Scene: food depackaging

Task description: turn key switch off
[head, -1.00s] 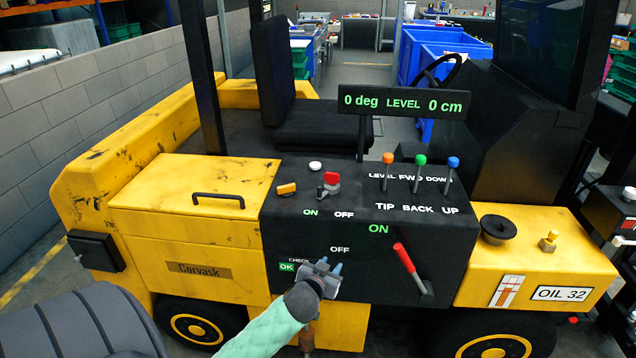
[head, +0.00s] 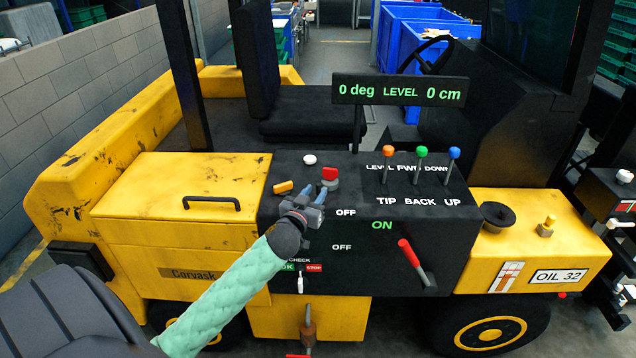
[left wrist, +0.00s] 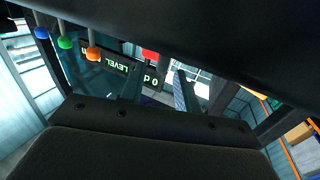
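The forklift's black control panel (head: 365,270) fills the middle of the head view. My left gripper (head: 315,191) is over its upper left part, just below the red button (head: 329,174). Its two fingers are apart and point up and away; I see nothing held between them. The key switch is hidden by the gripper, and so is the upper ON label. The upper OFF label (head: 345,212) shows just right of the gripper. In the left wrist view the gripper's fingers (left wrist: 158,80) stand apart, with a red cap (left wrist: 150,53) beyond them. My right gripper is not in view.
A yellow knob (head: 283,187) and white button (head: 310,159) are close to the gripper. Orange, green and blue levers (head: 421,152) stand to the right under the display (head: 398,92). A red-handled lever (head: 409,253) and a white toggle (head: 300,282) are lower.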

